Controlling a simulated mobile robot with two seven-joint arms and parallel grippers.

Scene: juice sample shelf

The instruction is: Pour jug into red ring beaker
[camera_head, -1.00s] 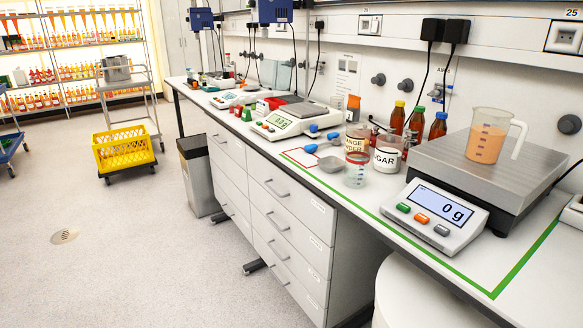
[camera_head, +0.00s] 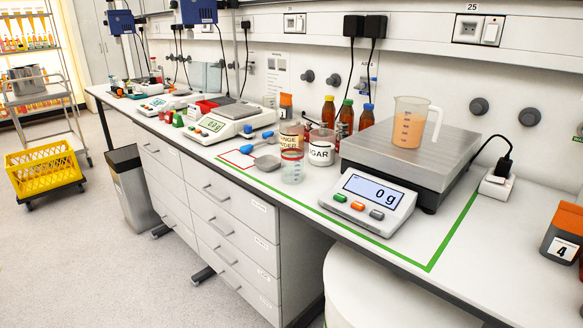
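A clear jug (camera_head: 410,121) with a handle on its right, partly filled with orange liquid, stands upright on the metal plate of a large scale (camera_head: 425,155). A small clear beaker with a red ring (camera_head: 292,166) stands upright on the bench, left of the display and in front of the sugar tub. It looks empty. Neither of my grippers is in view.
The sugar tub (camera_head: 321,147), the orange powder tub (camera_head: 291,133) and several brown bottles (camera_head: 346,117) stand behind the beaker. A scoop (camera_head: 266,162) lies left of it. An orange-and-black container (camera_head: 565,235) labelled 4 is at the right edge. The front right bench is clear.

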